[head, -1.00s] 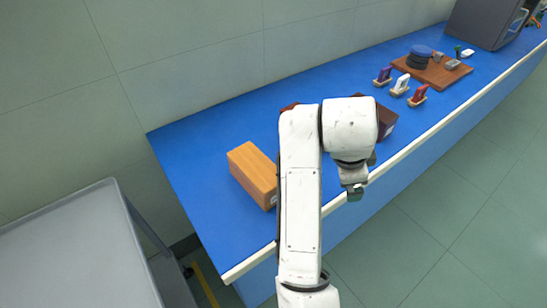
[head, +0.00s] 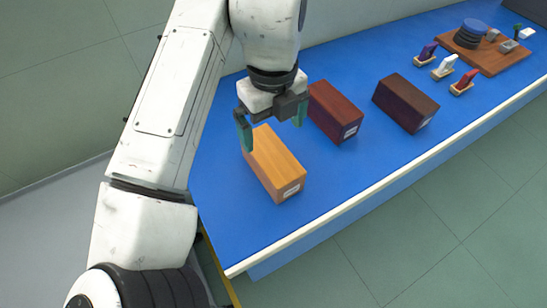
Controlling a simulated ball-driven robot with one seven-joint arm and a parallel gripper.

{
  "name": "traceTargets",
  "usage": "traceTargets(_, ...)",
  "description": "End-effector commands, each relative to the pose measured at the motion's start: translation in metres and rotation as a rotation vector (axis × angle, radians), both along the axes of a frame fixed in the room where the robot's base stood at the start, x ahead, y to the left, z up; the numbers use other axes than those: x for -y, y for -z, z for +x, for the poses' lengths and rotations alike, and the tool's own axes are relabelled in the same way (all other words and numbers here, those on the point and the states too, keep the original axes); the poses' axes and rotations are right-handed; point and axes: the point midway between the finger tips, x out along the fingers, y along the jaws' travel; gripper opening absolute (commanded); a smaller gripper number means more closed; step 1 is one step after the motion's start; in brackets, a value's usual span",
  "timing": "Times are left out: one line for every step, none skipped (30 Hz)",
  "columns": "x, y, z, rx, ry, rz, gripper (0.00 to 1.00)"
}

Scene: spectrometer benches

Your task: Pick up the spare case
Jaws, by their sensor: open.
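Three wooden cases stand on the blue bench top: a light orange case (head: 275,165), a reddish-brown case (head: 334,110) and a dark brown case (head: 404,102). Each has a small white label on its near end, too small to read, so I cannot tell which is the spare case. My gripper (head: 273,129) is open and empty. It points down over the far end of the orange case, its green-tipped fingers to either side of that end in the picture. I cannot tell the height between them. The gripper hides a little of the orange case's far end.
Small purple, white and red items on wooden stands (head: 442,68) are farther right on the blue bench (head: 330,190). Beyond them a wooden board (head: 500,58) bears a stack of dark discs with a blue top. A pale edge strip (head: 400,160) runs along the bench front.

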Motion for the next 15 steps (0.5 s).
traceTargets(0.0, 0.009, -0.001, -0.003, 0.0, -0.003, 1.0)
traceTargets(0.0, 0.013, -0.001, -0.003, -0.001, -0.002, 1.0)
traceTargets(0.0, 0.019, 0.0, -0.002, -0.001, -0.001, 1.0)
traceTargets(0.0, 0.023, 0.0, -0.001, -0.001, -0.001, 1.0)
traceTargets(0.0, 0.026, 0.0, -0.001, -0.001, -0.001, 1.0)
traceTargets(0.0, 0.029, -0.001, -0.001, -0.001, -0.001, 1.0)
traceTargets(0.0, 0.031, -0.001, 0.0, -0.001, -0.001, 1.0)
traceTargets(0.0, 0.034, -0.001, 0.0, -0.002, -0.001, 1.0)
traceTargets(-0.001, 0.038, -0.001, 0.0, -0.002, -0.001, 1.0)
traceTargets(-0.001, 0.041, -0.002, -0.002, -0.002, -0.001, 1.0)
traceTargets(-0.001, 0.045, -0.002, -0.002, -0.002, -0.002, 1.0)
traceTargets(-0.002, 0.051, -0.003, -0.001, -0.002, -0.002, 1.0)
traceTargets(-0.002, 0.056, -0.003, -0.002, -0.002, -0.002, 1.0)
traceTargets(-0.002, 0.06, -0.004, -0.002, -0.003, -0.001, 1.0)
traceTargets(-0.002, 0.067, -0.004, -0.001, -0.003, -0.002, 1.0)
